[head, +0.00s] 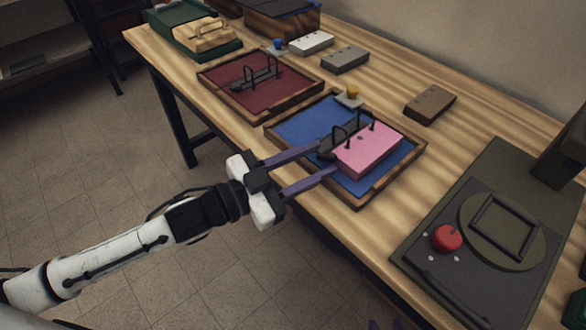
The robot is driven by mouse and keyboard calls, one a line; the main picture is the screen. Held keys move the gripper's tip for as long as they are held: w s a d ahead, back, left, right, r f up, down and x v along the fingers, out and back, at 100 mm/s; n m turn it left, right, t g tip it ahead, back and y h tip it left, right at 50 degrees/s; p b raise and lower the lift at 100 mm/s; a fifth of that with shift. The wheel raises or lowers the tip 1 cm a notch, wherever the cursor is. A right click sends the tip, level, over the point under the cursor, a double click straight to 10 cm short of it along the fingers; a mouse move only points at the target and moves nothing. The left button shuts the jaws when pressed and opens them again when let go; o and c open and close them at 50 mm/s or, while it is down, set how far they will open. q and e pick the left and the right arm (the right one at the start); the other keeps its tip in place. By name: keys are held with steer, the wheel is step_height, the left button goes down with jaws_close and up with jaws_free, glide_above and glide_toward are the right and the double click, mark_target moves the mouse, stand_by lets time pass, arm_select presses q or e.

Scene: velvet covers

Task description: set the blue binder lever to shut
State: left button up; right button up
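The blue binder (300,118) lies open in a wooden-rimmed tray on the table. A pink block of sheets (367,150) rests on its right part. Its black ring mechanism (345,136) with upright rings is at the left edge of the pink block. I cannot clearly make out the lever or its position. My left gripper (327,159) has its two purple fingers spread apart. They reach over the tray's front-left rim, with the tips close to the mechanism and the pink block; contact is unclear. A dark bit, perhaps my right gripper (386,325), shows at the bottom edge.
A red binder (240,92) in a similar tray lies to the left, and a green one (168,20) beyond. A yellow knob (352,92) stands behind the blue binder. Grey and brown blocks (430,104) lie behind. A dark panel with a red button (446,237) is at the right.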

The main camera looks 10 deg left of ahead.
arm_select(q)
steer(key=v, duration=0.9)
steer(key=shift+s+f, duration=0.1)
steer(key=shift+f, duration=0.05)
